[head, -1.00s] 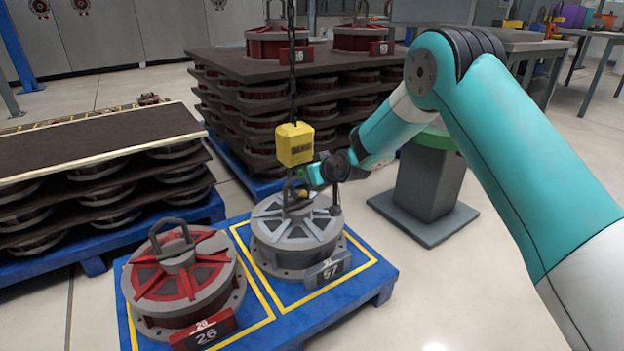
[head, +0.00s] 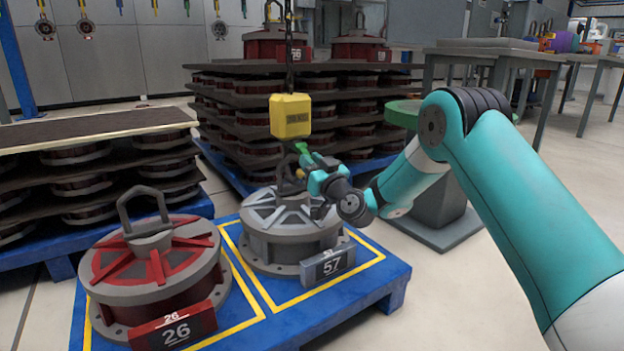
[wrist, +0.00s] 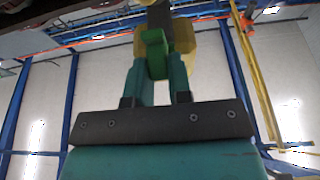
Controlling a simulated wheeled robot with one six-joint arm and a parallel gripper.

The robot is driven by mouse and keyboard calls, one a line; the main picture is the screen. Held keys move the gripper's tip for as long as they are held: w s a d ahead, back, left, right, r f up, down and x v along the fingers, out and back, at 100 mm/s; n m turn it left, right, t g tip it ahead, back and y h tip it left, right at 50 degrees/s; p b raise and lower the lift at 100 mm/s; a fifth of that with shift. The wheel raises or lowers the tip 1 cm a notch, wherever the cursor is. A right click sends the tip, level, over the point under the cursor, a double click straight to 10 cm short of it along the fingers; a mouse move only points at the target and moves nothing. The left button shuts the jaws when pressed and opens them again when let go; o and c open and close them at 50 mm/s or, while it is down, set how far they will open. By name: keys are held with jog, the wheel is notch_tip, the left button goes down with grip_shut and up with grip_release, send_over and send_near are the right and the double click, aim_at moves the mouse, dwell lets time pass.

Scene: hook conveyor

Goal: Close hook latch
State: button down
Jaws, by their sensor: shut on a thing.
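A yellow hook block (head: 290,116) hangs on a chain above the grey part 57 (head: 291,232). Below the block is the dark hook (head: 287,166), at the part's top lifting loop. A small green latch (head: 303,149) shows at the hook's right side. My gripper (head: 309,160) reaches in from the right, its fingers pointing up and left at the latch. In the wrist view the teal fingers (wrist: 157,82) are shut on the green latch (wrist: 156,54), with the yellow block (wrist: 182,36) behind it. Whether the latch touches the hook tip cannot be told.
A red-topped part 26 (head: 153,262) with an upright loop stands at left on the same blue pallet (head: 376,272). Stacked parts (head: 235,110) stand behind, and another stack (head: 100,145) at left. A grey pedestal (head: 437,205) stands behind my arm.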

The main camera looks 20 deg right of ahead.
jog(key=shift+w+a+f+t+y+b, duration=0.1)
jog(key=shift+w+f+t+y+b, duration=0.15)
jog(key=shift+f+t+b, duration=0.35)
jog(key=shift+r+t, duration=0.2)
jog(key=shift+t, duration=0.1)
jog(key=c, duration=1)
grip_release()
jog(key=shift+c, duration=0.2)
jog(key=shift+a, duration=0.1)
